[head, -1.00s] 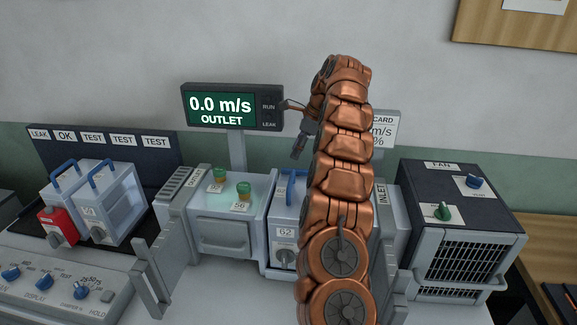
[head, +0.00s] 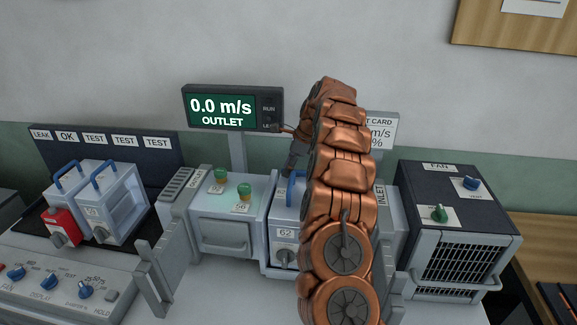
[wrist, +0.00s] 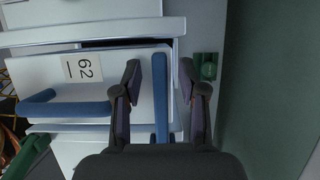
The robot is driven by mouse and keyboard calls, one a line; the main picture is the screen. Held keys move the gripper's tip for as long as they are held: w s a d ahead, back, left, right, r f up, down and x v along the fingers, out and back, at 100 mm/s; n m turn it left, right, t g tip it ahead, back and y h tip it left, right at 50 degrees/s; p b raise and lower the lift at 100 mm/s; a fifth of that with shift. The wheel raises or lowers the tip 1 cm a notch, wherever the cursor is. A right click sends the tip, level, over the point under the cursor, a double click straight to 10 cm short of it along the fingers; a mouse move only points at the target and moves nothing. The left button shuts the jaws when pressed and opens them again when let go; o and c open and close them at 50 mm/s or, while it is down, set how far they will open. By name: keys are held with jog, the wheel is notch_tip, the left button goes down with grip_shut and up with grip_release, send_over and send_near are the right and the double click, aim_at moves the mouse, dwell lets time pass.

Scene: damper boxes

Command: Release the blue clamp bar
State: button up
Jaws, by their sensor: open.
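In the wrist view, a straight blue bar (wrist: 161,112), which looks like the clamp bar, lies along the edge of the box labelled 62 (wrist: 110,75). My gripper (wrist: 160,78) is open above it, one finger on each side of the bar; I cannot tell whether they touch it. A separate blue handle (wrist: 70,109) lies to the left on the same box. In the head view, my gripper (head: 294,160) is above box 62 (head: 284,236), partly hidden behind my arm. My arm also hides most of the clamp bar there.
A box with two green knobs (head: 230,215) stands left of box 62. The fan unit (head: 458,230) stands on the right. A green block (wrist: 206,66) sits right of my fingers.

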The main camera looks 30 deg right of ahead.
jog(key=shift+f, duration=0.1)
jog(key=shift+c, duration=0.3)
grip_shut()
dwell(0.4)
